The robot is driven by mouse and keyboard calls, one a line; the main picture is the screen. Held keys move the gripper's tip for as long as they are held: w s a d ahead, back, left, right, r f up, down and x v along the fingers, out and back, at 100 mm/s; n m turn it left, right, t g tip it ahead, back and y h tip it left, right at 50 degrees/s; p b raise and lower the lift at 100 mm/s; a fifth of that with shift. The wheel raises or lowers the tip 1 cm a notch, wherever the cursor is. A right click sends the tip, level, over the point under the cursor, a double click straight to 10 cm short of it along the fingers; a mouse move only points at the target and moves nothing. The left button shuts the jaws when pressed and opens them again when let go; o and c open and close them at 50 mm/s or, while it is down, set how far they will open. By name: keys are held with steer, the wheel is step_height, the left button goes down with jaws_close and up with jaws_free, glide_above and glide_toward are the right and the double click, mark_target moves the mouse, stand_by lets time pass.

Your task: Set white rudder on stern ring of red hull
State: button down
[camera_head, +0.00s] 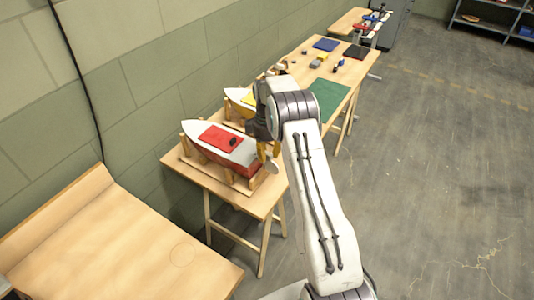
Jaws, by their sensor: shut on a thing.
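The red hull (233,166) has a white upper rim and a red deck panel with a small dark part on it. It rests on a wooden cradle on a small table, its pointed bow to the left. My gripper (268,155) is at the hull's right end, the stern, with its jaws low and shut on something. A small pale piece (264,181), probably the white rudder, shows just below the jaws, close beside the stern. I cannot tell whether it touches the hull. The stern ring is not discernible; my gripper and arm cover much of that end.
A yellow and white hull (237,96) stands behind, partly hidden by my gripper. A longer table beyond holds a green mat (329,97), a blue mat (326,45) and small parts. A bare wooden bench (130,250) is at front left. Open floor lies to the right.

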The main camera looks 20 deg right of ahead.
steer(key=shift+f, duration=0.35)
stand_by(0.3)
steer(key=c, duration=1)
jaws_free()
steer(key=shift+r, duration=0.25)
steer(key=shift+r+p, duration=2.35)
steer(key=shift+r, duration=1.45)
